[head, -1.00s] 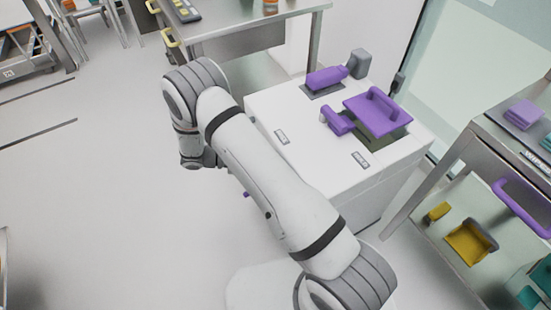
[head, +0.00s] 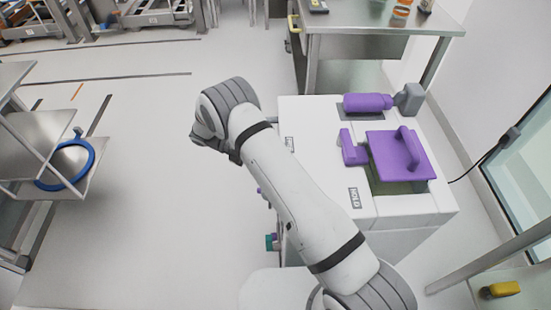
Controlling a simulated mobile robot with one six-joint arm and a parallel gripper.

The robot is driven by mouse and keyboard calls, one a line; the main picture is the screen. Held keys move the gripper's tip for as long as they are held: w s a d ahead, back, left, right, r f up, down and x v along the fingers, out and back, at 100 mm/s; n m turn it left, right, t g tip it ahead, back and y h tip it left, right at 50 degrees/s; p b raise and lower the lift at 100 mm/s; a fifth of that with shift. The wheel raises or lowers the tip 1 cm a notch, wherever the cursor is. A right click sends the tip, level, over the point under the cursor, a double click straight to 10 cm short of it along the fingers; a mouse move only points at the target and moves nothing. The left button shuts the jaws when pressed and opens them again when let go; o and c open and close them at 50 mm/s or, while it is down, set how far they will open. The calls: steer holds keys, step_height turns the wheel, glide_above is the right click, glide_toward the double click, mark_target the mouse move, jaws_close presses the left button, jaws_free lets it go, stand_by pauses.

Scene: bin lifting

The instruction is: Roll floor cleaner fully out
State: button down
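I cannot single out a floor cleaner with certainty. A white box-shaped unit (head: 325,150) stands right of my arm in the head view. It carries a purple cylinder (head: 367,103) with a grey end piece, a small purple block (head: 351,148) and a purple lid with a handle (head: 400,158) over a dark green recess. A label reading "HOLD" is on its top. My arm crosses the middle of the view and bends at its upper end. My gripper is not visible, so its state and hold do not show.
A metal table (head: 380,18) stands behind the white unit. A metal cart with a blue ring (head: 64,165) is at the left. A metal frame with a yellow item (head: 500,289) is at the lower right. The floor between the left cart and my arm is clear.

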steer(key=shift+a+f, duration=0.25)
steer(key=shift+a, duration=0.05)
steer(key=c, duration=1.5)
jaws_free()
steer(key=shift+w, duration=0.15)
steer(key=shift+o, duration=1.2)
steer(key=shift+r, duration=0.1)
